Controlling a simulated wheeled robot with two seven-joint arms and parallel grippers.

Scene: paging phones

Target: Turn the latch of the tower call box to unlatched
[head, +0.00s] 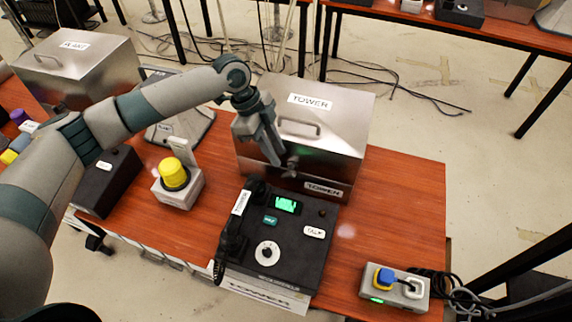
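The tower call box is a silver metal box (345,120) with a "TOWER" label and a handle on its closed lid. It stands at the back middle of the wooden table. A small dark latch (291,166) shows on its front face, partly hidden by my gripper. My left gripper (278,160) reaches down over the front edge of the lid, its fingertips at or very near the latch. I cannot tell whether the fingers touch or grip it, or which way the latch is turned. My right gripper is not in view.
A black phone panel (308,262) with handset, dial and green screen stands right in front of the box. A yellow button unit (178,182) is to the left, a "PLANT" metal box (80,66) further left. A small switch box (394,290) sits front right. The table's right side is clear.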

